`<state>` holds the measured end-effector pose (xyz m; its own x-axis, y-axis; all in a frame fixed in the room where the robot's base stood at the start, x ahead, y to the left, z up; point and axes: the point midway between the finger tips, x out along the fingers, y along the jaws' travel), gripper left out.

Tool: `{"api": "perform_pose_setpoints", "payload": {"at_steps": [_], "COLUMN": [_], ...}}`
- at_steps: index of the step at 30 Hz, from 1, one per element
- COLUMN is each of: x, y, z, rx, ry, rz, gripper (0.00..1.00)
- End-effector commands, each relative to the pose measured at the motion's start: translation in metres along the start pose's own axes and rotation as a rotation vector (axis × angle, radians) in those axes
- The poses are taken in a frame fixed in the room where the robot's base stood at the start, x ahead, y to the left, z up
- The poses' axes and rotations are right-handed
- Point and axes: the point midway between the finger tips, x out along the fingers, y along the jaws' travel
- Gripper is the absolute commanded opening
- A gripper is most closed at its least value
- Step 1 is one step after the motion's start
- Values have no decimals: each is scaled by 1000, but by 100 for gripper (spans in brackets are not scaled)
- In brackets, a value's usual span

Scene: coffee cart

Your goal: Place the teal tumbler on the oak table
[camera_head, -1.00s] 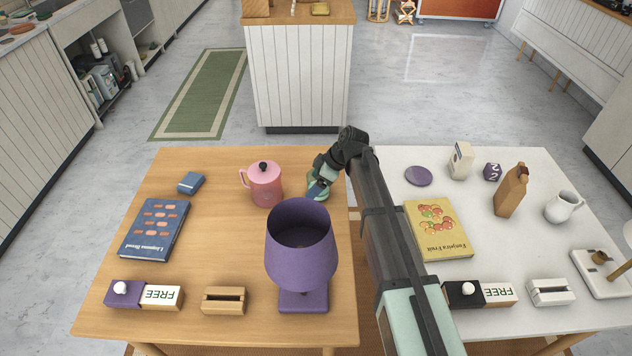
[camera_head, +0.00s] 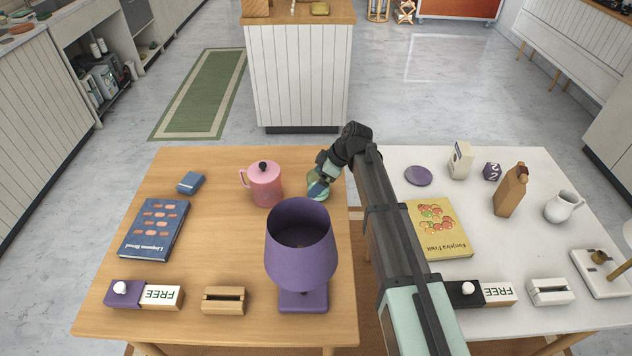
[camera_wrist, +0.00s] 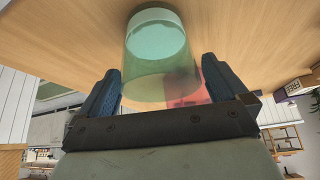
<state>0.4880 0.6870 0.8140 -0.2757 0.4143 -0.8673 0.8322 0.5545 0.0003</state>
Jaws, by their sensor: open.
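The teal tumbler (camera_wrist: 156,50) is translucent and stands on the oak table (camera_head: 222,235), to the right of the pink pot. In the head view the tumbler (camera_head: 318,187) is partly hidden by my gripper (camera_head: 322,183). In the wrist view my gripper (camera_wrist: 160,85) is open, with a dark blue finger on each side of the tumbler's near end. A gap shows between the tumbler and each finger.
The pink pot (camera_head: 265,184) stands close on the left. A purple lamp (camera_head: 300,245) stands in front. A blue book (camera_head: 155,230) lies at the left. The white table (camera_head: 520,235) on the right holds several things, including a yellow book (camera_head: 437,229).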

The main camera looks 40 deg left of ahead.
Motion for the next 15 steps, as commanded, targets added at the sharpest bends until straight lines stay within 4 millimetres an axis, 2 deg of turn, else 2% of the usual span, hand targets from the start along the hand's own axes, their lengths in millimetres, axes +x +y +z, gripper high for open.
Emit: {"api": "perform_pose_setpoints", "payload": {"at_steps": [9, 15], "x": [-61, -88], "y": [0, 0], "z": [0, 0], "rx": [0, 0], "ry": [0, 0], "rz": [1, 1], "gripper": [100, 100]}}
